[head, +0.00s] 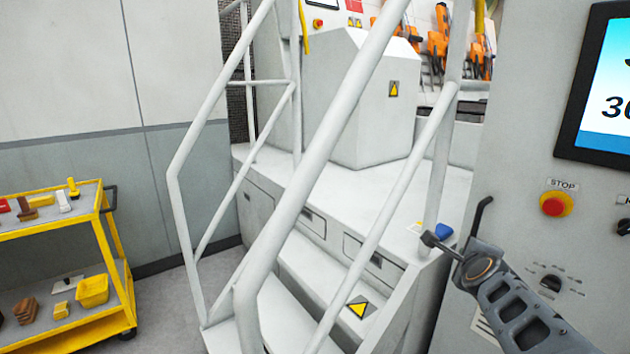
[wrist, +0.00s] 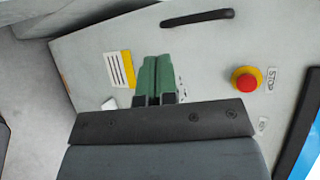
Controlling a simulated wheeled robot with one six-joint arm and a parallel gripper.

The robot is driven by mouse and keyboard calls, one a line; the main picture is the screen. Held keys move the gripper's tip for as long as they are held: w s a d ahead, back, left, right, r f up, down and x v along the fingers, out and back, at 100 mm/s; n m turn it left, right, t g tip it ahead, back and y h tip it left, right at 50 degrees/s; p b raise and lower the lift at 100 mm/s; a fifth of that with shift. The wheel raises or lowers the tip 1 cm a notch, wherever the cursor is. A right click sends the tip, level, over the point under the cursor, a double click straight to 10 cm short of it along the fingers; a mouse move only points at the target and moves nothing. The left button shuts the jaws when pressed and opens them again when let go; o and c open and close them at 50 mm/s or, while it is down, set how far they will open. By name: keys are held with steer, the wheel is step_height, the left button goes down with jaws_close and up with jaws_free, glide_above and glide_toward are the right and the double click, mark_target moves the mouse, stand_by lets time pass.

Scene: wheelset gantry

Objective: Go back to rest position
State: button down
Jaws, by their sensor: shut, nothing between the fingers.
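My gripper (wrist: 157,62) shows in the wrist view with its two green fingers shut together and nothing between them. Behind the fingers is the pale grey face of a control cabinet (wrist: 105,45). The fingers appear apart from the face, but the gap is hard to judge. In the head view my dark grey arm reaches in from the lower right, in front of the cabinet (head: 520,150). The green fingers cannot be made out there.
The cabinet carries a red stop button (head: 556,204), a black handle (head: 483,212), a rotary knob (head: 550,283) and a screen (head: 605,90). White stair railings (head: 310,175) stand left of my arm. A yellow cart (head: 120,270) stands far left, with floor between.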

steer(key=s+a+f+n+g+y+p, duration=0.5)
steer(key=s+a+n, duration=0.45)
steer(key=n, duration=0.65)
steer(key=s+a+r+n+g+p, duration=0.2)
steer(key=s+a+n+g+p, duration=0.2)
steer(key=s+a+n, duration=0.3)
steer(key=shift+r+n+p, duration=0.35)
steer(key=shift+n+p, duration=0.25)
steer(key=shift+n, duration=0.3)
